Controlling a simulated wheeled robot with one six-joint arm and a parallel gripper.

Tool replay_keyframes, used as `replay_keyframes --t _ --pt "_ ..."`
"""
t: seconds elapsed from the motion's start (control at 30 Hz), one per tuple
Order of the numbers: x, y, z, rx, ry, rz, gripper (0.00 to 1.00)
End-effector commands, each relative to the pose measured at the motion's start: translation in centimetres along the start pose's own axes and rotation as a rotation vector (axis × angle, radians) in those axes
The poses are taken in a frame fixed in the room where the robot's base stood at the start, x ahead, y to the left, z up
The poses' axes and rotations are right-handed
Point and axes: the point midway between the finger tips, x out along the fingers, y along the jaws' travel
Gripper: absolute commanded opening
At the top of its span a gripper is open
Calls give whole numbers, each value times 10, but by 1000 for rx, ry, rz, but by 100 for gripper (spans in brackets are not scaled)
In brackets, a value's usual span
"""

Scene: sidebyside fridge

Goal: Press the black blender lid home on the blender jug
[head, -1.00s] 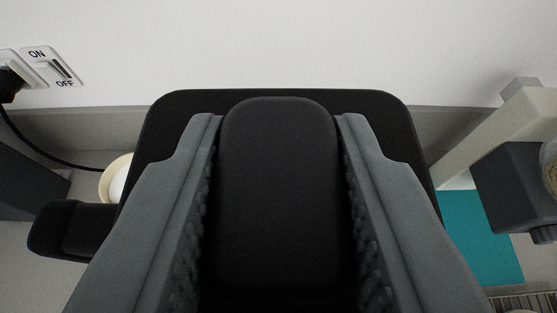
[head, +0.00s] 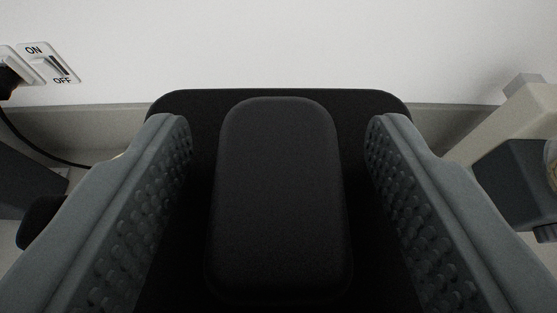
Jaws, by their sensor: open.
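The black blender lid (head: 200,102) fills the middle of the head view, with a raised oblong grip block (head: 279,190) on top. My gripper (head: 279,140) is open, with one grey studded finger on each side of the block. Clear gaps show between both fingers and the block, and nothing is held. The jug's body is hidden under the lid; a black piece, perhaps its handle (head: 38,222), shows at the left behind my finger. I cannot tell from here how far down the lid sits.
A white wall stands close behind the lid. A socket with an ON/OFF switch (head: 52,65) and a black plug with a cord (head: 45,152) are at the left. A beige and dark grey appliance (head: 515,175) stands close on the right. A dark grey object (head: 25,180) is at the far left.

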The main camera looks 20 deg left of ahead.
Motion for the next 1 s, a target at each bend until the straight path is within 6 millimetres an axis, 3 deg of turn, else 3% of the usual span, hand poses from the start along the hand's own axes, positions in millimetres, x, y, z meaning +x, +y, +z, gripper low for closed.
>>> replay_keyframes --t 0.27,0.8,1.0 --pt "-20 0 -1 0 2 0 56" --pt "-126 0 0 0 3 0 56" --pt "-157 0 0 0 2 0 56"
